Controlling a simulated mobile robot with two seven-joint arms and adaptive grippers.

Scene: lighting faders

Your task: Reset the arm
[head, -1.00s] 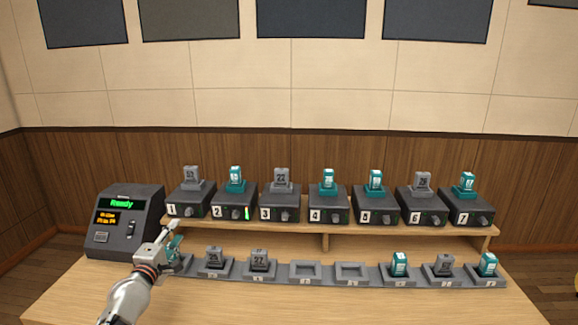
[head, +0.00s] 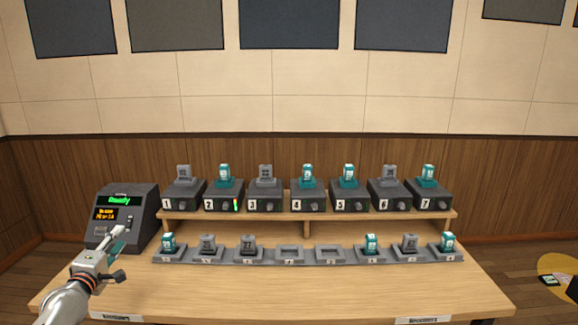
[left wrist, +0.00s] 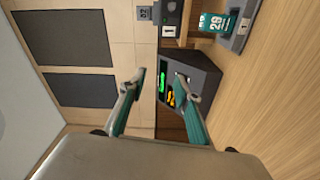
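My left gripper (head: 116,248) is over the left end of the table, in front of the console and left of the front tray. In the left wrist view its two fingers (left wrist: 160,80) are spread apart with nothing between them. A teal block (head: 168,242) stands in the leftmost slot of the front tray, apart from the gripper; it also shows at the top of the left wrist view (left wrist: 214,22). My right gripper is not in view.
Numbered black boxes (head: 183,197), each with a grey or teal block on top, line a raised shelf (head: 260,215). The front tray (head: 289,254) holds several blocks and has two empty slots mid-row. The table front (head: 300,290) is clear.

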